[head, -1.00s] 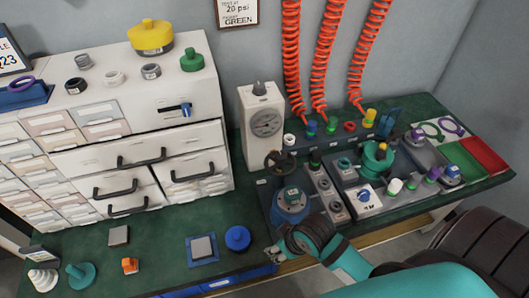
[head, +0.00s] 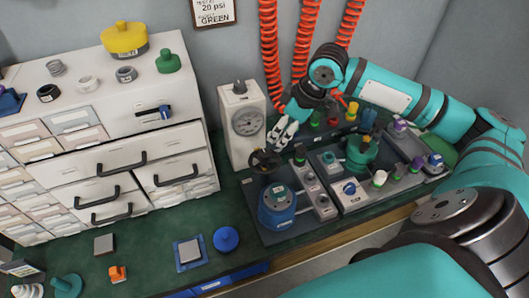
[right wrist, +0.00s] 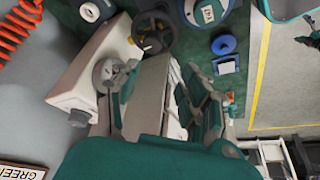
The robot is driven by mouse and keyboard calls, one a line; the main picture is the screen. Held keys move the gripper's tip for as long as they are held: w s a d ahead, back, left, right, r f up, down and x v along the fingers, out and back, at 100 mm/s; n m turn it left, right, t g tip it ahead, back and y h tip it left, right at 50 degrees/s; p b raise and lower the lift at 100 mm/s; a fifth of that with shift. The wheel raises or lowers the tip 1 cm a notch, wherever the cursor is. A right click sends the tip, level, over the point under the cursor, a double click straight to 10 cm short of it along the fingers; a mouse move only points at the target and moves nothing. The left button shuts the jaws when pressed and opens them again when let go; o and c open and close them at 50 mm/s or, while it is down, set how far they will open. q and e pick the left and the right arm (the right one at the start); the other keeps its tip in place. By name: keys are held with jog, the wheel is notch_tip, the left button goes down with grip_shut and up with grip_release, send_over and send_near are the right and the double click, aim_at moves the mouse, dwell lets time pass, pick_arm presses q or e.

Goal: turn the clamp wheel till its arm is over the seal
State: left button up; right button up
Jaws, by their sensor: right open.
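The dark clamp wheel (head: 265,160) stands at the back left of the grey test plate, in front of the white gauge box (head: 240,125). It also shows near the top of the right wrist view (right wrist: 152,33). The blue round test body (head: 278,208) with a labelled top sits just in front of the wheel. I cannot make out the clamp's arm or the seal clearly. My right gripper (head: 283,132) is open and empty, above and slightly behind the wheel, apart from it. In the right wrist view its fingers (right wrist: 165,82) are spread below the wheel. My left gripper is out of view.
Orange coiled hoses (head: 270,60) hang close behind my right gripper. A teal valve fixture (head: 362,155) and coloured knobs stand to the right. White drawers (head: 120,160) stand on the left.

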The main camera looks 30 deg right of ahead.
aim_at(265, 152)
jog(key=shift+m, duration=0.3)
jog(key=x, duration=0.4)
jog(key=d+x, duration=0.1)
jog(key=x, duration=0.4)
jog(key=w+b+x, duration=0.1)
jog(key=x, duration=0.4)
jog(key=shift+d, duration=0.2)
grip_shut()
